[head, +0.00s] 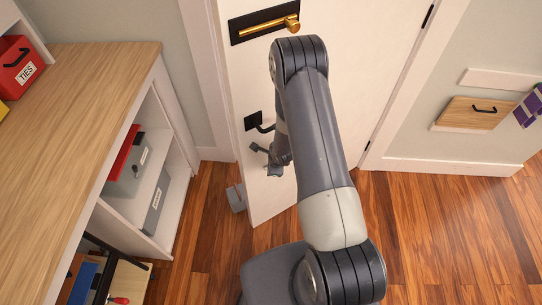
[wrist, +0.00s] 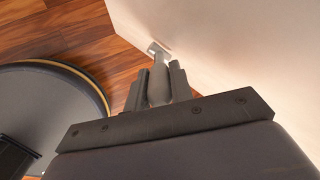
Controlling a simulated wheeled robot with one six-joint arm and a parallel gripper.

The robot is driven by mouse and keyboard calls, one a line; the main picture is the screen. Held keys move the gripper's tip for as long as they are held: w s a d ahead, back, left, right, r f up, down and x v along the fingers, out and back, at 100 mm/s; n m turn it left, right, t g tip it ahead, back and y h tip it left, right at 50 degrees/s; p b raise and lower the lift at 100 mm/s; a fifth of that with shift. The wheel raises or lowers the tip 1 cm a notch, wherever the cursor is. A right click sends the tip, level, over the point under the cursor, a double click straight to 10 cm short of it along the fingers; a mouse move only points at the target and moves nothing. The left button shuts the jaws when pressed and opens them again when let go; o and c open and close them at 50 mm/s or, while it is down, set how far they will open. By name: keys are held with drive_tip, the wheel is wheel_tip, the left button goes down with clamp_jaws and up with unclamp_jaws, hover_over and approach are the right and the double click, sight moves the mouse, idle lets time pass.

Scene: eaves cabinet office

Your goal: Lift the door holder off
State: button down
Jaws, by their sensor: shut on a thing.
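The white door (head: 320,100) fills the middle of the head view. My gripper (head: 265,160) is low in front of it, partly hidden by my arm. In the wrist view my gripper (wrist: 157,82) is shut on a grey, rounded piece (wrist: 158,88), which I take to be the door holder. It lies between the two dark fingers, close to the door face. Beyond it a pale, T-shaped piece (wrist: 158,49) shows near the door's lower edge. I cannot tell whether the two are joined.
A black lever handle (head: 264,128) is on the door just above my gripper, and a brass handle (head: 280,25) sits higher. A grey block (head: 236,197) stands on the floor by the door's edge. A wooden-topped shelf unit (head: 90,90) is at left. Floor at right is clear.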

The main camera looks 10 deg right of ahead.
drive_tip(key=shift+f, duration=0.1)
idle(0.4)
drive_tip(key=c, duration=1.3)
unclamp_jaws()
drive_tip(key=shift+o, duration=0.2)
drive_tip(key=a+p+v, duration=0.1)
drive_tip(key=p+v, duration=0.1)
drive_tip(key=v, duration=0.8)
drive_tip(key=shift+d+r+p, duration=0.35)
drive_tip(key=shift+d+r, duration=0.15)
drive_tip(key=b+x, duration=0.2)
drive_tip(key=x, duration=0.9)
drive_tip(key=shift+s+f+b, duration=0.1)
drive_tip(key=shift+b, duration=0.3)
